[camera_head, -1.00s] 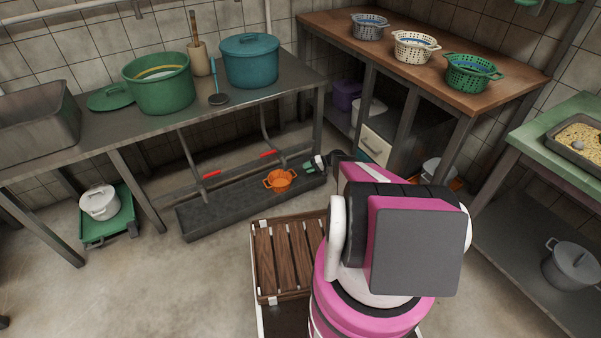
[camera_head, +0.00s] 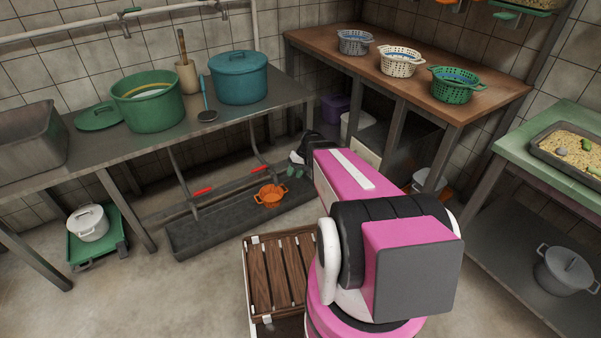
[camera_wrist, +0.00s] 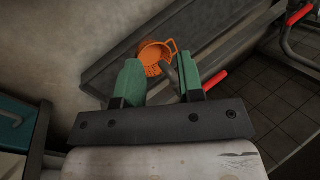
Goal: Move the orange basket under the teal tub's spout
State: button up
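The orange basket (camera_head: 270,195) stands upright in the long dark trough (camera_head: 215,228) on the floor below the metal table. The lidded teal tub (camera_head: 238,80) stands on that table. Below it a grey pipe with a red lever (camera_head: 258,170) comes down near the basket; its outlet is hard to make out. My gripper (camera_head: 294,172) is up and right of the basket in the head view. In the wrist view my gripper (camera_wrist: 160,82) has its green fingers apart with nothing held. The basket (camera_wrist: 153,54) shows beyond them, its lower edge partly covered.
A second pipe with a red lever (camera_head: 203,191) stands left, below the green tub (camera_head: 148,100). A wooden slatted crate (camera_head: 282,270) is in front of the trough. Table legs and the wooden counter (camera_head: 430,82) bound the right side. Floor at front left is clear.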

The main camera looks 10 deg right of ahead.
jog(key=s+a+r+t+h, duration=0.1)
jog(key=s+r+h, duration=0.4)
jog(key=s+r, duration=1)
jog(key=shift+s+a+r+m+t, duration=0.15)
jog(key=shift+s+r+m+t, duration=0.2)
jog(key=shift+s, duration=0.5)
jog(key=shift+f, duration=0.1)
